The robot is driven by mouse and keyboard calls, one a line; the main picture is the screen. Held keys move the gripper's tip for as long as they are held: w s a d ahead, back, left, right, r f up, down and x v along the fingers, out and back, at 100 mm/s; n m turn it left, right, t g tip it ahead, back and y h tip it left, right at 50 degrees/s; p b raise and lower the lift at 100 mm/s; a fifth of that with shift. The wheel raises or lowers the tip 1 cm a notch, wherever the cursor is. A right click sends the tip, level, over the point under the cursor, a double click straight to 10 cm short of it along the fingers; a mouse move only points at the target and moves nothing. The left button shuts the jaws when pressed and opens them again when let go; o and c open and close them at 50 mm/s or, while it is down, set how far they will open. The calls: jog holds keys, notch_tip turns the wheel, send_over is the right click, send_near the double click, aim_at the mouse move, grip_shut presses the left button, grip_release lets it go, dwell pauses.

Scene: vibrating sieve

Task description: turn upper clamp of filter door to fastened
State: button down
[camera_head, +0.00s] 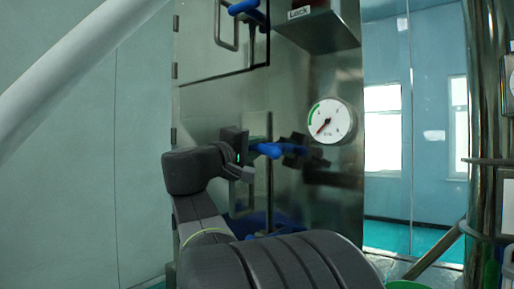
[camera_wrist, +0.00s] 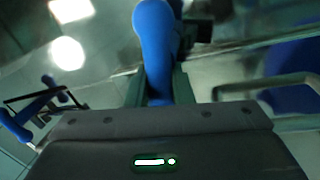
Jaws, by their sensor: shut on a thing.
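The clamp with a blue handle (camera_head: 268,150) is on the front of the steel cabinet, above a door's bar handle. I take it to be the upper clamp of the filter door. Its handle points to the right in the head view. My gripper (camera_head: 248,158) is at the handle's left part. In the wrist view the blue handle (camera_wrist: 153,45) runs up from between the two fingers of my gripper (camera_wrist: 159,88), which are shut on it. The clamp's base is mostly hidden by my gripper.
A round pressure gauge (camera_head: 331,120) is just right of the clamp. A steel box labelled "Lock" (camera_head: 318,25) juts out above. Another blue handle (camera_head: 243,7) is at the upper door. A clear pane stands to the right.

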jog(key=shift+f+n+t+y, duration=0.15)
jog(key=shift+n+t+y, duration=0.1)
jog(key=shift+n, duration=0.55)
jog(key=shift+f+n+t+y, duration=0.15)
jog(key=shift+n+y, duration=0.1)
jog(key=shift+n, duration=0.55)
jog(key=c, duration=1.3)
grip_release()
jog(key=b+v, duration=0.1)
jog(key=v, duration=1.3)
jog(key=shift+w, duration=0.1)
jog(key=p+x, duration=0.1)
jog(key=x, duration=1.3)
